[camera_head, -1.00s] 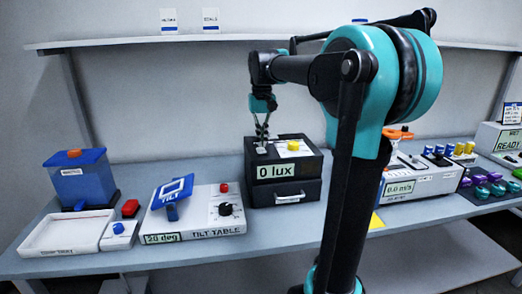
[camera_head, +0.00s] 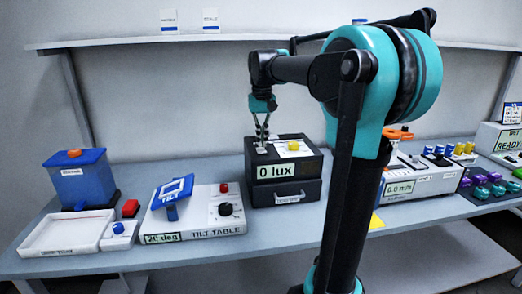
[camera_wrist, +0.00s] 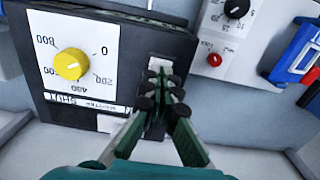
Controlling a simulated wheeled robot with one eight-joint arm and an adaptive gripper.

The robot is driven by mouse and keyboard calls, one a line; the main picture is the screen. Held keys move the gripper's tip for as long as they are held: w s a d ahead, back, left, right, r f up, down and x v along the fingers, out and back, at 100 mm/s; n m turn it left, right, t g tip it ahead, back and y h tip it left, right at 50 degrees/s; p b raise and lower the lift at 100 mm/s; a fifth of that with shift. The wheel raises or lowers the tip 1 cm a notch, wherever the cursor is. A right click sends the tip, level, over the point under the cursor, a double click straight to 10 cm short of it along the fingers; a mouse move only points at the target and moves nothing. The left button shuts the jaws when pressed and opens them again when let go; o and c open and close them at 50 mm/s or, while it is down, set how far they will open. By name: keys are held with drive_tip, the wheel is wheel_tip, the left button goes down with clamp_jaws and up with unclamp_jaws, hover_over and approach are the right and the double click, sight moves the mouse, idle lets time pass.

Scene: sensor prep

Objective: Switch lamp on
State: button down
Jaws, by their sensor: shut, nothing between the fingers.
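The lamp box is a black box (camera_head: 312,166) with a display reading "0 lux" (camera_head: 276,171). A white dial plate with a yellow knob (camera_head: 293,145) is on its top; the knob also shows in the wrist view (camera_wrist: 71,64). Beside the dial plate is a small grey switch (camera_wrist: 159,64), partly hidden by my fingertips. My gripper (camera_head: 262,147) points down at the top left of the box. In the wrist view my gripper (camera_wrist: 160,92) is shut and empty, with its tips at or just over the switch. I cannot tell whether they touch it.
The tilt table (camera_head: 195,224) stands close left of the box, with a red button and black knob. Further left are a white tray (camera_head: 65,235) and a blue bin (camera_head: 80,180). Right of my arm is a device reading "0.0 m/s" (camera_head: 425,183).

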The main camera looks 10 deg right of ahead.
sight(262, 151)
drive_tip(key=shift+f, duration=1)
idle(0.5)
drive_tip(key=shift+r, duration=3.5)
